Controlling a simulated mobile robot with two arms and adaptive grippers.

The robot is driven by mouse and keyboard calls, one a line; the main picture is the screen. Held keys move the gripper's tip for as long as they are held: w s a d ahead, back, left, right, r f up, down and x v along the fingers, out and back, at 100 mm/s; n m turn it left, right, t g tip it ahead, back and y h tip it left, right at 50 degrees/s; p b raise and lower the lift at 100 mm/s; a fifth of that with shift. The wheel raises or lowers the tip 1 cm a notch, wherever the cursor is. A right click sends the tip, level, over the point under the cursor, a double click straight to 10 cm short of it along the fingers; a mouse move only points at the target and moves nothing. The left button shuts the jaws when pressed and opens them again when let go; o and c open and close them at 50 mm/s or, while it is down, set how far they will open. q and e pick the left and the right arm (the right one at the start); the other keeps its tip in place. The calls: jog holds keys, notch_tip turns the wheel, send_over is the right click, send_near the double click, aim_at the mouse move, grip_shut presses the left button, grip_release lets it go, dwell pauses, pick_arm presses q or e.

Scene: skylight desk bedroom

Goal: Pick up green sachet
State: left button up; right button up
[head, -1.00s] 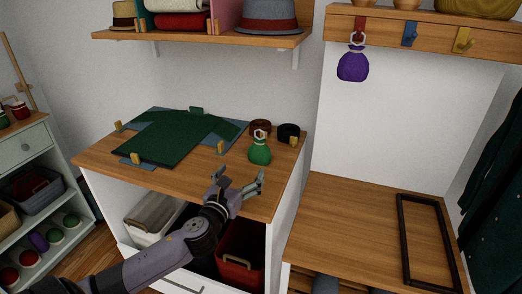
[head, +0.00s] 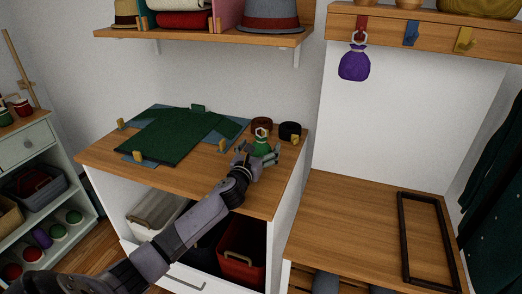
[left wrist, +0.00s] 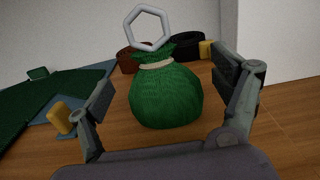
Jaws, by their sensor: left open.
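The green sachet (head: 262,143) stands upright on the wooden dresser top, near its right side. In the left wrist view the sachet (left wrist: 165,95) is a round knitted bag with a pale tie and a grey hexagonal ring (left wrist: 148,27) on top. My left gripper (head: 259,157) is open, with its fingers on either side of the sachet. In the left wrist view a gap shows between the sachet and each finger of the gripper (left wrist: 168,100). The gripper hides the sachet's lower part in the head view. My right gripper is not in view.
Brown (head: 261,124) and black (head: 289,131) rolls lie just behind the sachet. A green garment (head: 180,135) lies on a blue board to the left, with yellow clips around it. A purple sachet (head: 354,64) hangs from a red hook. The bench (head: 350,215) is mostly clear.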

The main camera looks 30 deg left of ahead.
pick_arm(q)
jog(key=shift+w+a, duration=0.15)
jog(key=shift+w, duration=0.55)
jog(key=c, duration=1.2)
